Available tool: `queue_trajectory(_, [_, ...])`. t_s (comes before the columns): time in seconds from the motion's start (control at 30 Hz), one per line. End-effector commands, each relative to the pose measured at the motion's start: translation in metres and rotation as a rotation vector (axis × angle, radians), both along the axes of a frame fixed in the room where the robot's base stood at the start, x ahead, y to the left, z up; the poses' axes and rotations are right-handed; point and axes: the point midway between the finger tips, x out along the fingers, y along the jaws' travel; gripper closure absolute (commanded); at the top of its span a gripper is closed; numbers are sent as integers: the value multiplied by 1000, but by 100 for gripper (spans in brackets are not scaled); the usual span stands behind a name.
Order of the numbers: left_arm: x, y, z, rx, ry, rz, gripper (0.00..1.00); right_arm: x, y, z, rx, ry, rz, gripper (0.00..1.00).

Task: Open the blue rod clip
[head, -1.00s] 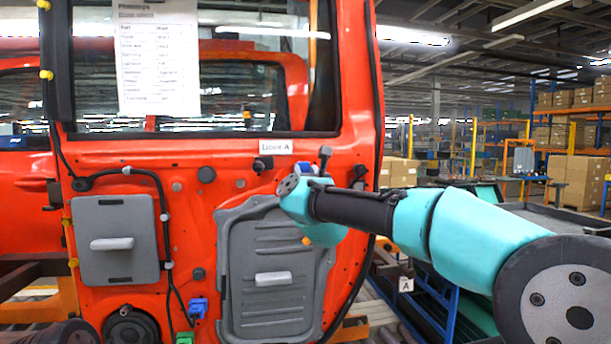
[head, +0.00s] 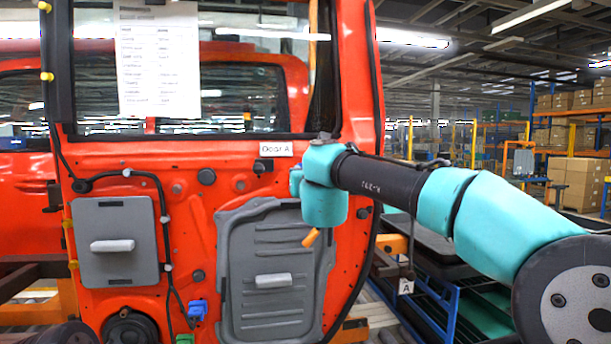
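The door's orange inner side faces me. A blue part (head: 198,310) sits low on it, beside a black cable; I cannot tell whether it is the rod clip. No other blue clip shows clearly. My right arm comes in from the right, and its teal wrist covers the door's upper right area near the grey panel's top corner. The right gripper's fingers are hidden behind that wrist, so what they touch cannot be seen. A small orange piece (head: 311,238) shows just below the wrist. My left gripper is out of the picture.
A grey panel (head: 245,300) with a pale handle and a smaller grey cover (head: 105,263) are on the door. A green part (head: 184,339) sits at the bottom edge. A blue-framed rack stands right of the door.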

Motion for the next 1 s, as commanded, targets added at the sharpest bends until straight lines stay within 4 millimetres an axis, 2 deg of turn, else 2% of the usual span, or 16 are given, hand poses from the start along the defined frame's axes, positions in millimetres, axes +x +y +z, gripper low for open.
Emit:
queue_trajectory(0.5, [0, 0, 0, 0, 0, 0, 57, -1, -1, 5, -2, 17, 3, 92])
queue_trajectory(0.53, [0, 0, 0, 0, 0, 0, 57, -1, -1, 5, -2, 16, 3, 66])
queue_trajectory(0.6, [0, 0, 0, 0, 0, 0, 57, -1, -1, 6, -1, 16, 4, 60])
queue_trajectory(0.8, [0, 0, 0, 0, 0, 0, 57, -1, 0, 5, -2, 17, 6, 43])
queue_trajectory(1.0, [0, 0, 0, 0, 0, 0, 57, -1, 1, 4, -2, 18, 7, 43])
